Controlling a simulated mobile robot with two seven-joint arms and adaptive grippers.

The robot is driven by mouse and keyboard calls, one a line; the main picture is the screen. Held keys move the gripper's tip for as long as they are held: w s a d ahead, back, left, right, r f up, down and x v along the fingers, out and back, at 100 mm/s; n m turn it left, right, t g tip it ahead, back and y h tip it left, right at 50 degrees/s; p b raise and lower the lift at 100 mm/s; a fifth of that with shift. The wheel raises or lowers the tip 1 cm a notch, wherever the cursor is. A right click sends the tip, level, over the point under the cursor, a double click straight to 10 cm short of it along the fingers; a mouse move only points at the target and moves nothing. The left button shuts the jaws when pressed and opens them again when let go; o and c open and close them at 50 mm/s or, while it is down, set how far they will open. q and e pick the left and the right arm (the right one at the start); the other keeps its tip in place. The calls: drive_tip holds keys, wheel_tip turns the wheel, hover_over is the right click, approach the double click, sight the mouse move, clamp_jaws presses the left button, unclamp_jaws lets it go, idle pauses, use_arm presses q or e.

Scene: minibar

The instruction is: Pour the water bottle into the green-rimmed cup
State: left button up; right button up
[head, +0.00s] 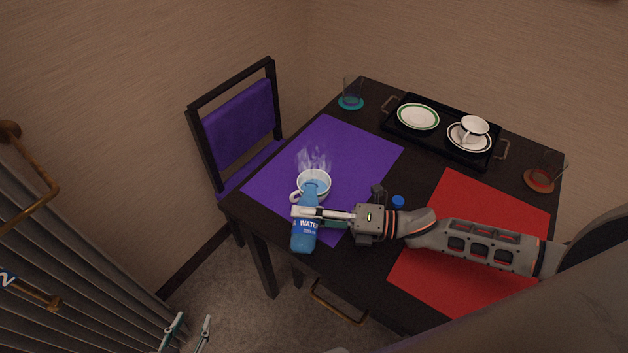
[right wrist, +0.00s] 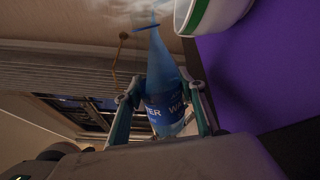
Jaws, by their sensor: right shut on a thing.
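The blue water bottle (head: 304,236) is held at its body by my right gripper (head: 322,214), which is shut on it. The bottle lies tilted far over, with its neck over the white cup (head: 299,196) on the purple mat. In the right wrist view the bottle (right wrist: 165,95) is between the fingers and its neck is near the cup (right wrist: 215,12), whose green rim band shows. Pale wisps rise above the cup. I cannot tell how full the cup is. My left gripper (head: 189,330) is open and empty, low, away from the table.
A blue cap (head: 398,201) lies near my right wrist. A black tray (head: 440,142) at the back holds a green-rimmed plate (head: 418,117) and another white cup (head: 474,127) on a saucer. A red mat (head: 478,200) lies under my right arm.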

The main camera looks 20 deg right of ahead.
drive_tip(key=shift+w+d+r+m+p, duration=0.15)
drive_tip(key=shift+w+r+m+p, duration=0.15)
drive_tip(key=shift+r+m+p, duration=0.35)
idle(1.8)
drive_tip(key=shift+f, duration=0.15)
